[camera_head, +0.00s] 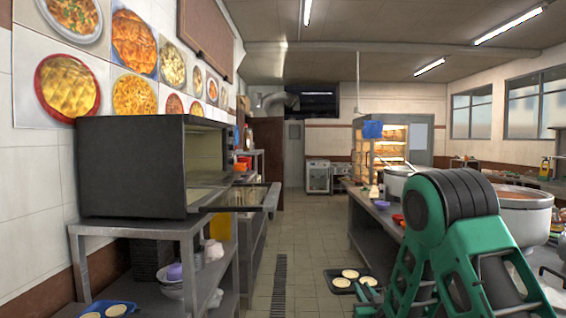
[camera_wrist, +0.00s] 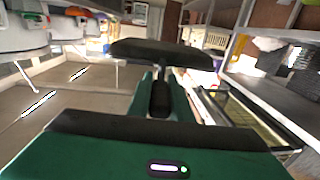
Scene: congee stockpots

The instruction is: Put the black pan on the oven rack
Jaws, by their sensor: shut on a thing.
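The black pan (camera_head: 333,274) is low in the head view, right of centre, with three pale round pieces on it. My gripper (camera_head: 371,292) is shut on its near right edge and holds it out over the aisle. In the wrist view the pan (camera_wrist: 150,50) shows as a dark plate beyond the fingers of my gripper (camera_wrist: 160,95). The black oven (camera_head: 130,165) stands open on a steel table at the left. Its door (camera_head: 246,196) is folded down toward the aisle. The rack inside is mostly hidden by the oven's side wall.
The steel table (camera_head: 140,229) under the oven holds bowls and stacked items on its lower shelf. A blue tray (camera_head: 128,306) with pale discs is at bottom left. A counter with large pots (camera_head: 524,214) lines the right. The tiled aisle (camera_head: 307,245) between is clear.

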